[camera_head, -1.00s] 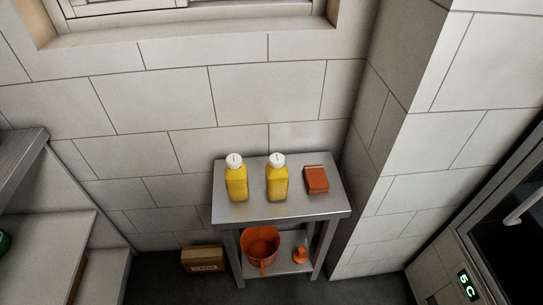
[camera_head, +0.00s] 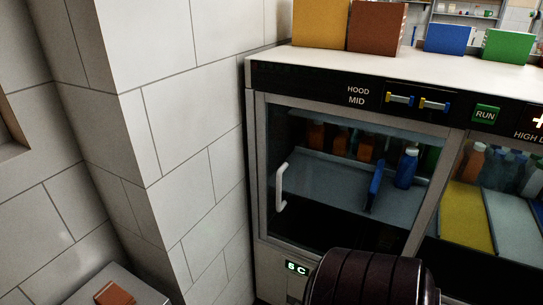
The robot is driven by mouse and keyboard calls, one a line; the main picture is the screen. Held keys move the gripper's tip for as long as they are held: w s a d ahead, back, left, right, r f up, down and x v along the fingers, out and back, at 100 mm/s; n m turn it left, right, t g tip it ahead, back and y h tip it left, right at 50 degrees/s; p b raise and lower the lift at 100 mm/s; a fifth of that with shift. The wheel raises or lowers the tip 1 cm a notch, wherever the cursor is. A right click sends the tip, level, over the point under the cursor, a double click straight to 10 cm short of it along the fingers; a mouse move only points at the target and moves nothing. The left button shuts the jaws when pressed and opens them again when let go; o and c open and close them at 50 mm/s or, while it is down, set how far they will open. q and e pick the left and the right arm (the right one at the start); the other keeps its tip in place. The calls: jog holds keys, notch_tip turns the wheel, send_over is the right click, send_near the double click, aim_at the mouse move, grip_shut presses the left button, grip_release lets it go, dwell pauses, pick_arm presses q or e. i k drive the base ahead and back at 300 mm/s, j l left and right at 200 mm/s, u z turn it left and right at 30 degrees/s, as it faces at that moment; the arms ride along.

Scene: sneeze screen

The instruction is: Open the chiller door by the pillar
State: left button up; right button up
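The chiller (camera_head: 258,150) stands right of the tiled pillar (camera_head: 160,130). Its glass door (camera_head: 340,215) nearest the pillar looks shut in its grey frame. A white vertical bar handle (camera_head: 282,187) is on the left side of the door, close to the pillar. Bottles and a blue upright item (camera_head: 375,185) show behind the glass. A dark ribbed round part of mine covers the bottom middle and hides the lower part of the chiller. Neither gripper is in view.
A "5 C" display (camera_head: 297,268) sits below the door. Several coloured boxes, one brown (camera_head: 375,27), stand on the chiller top. A second bay (camera_head: 495,215) with yellow and grey boards lies to the right. The small table (camera_head: 125,285) is at the lower left.

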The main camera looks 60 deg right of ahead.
aim_at(454, 136)
jog(key=z, duration=2.4)
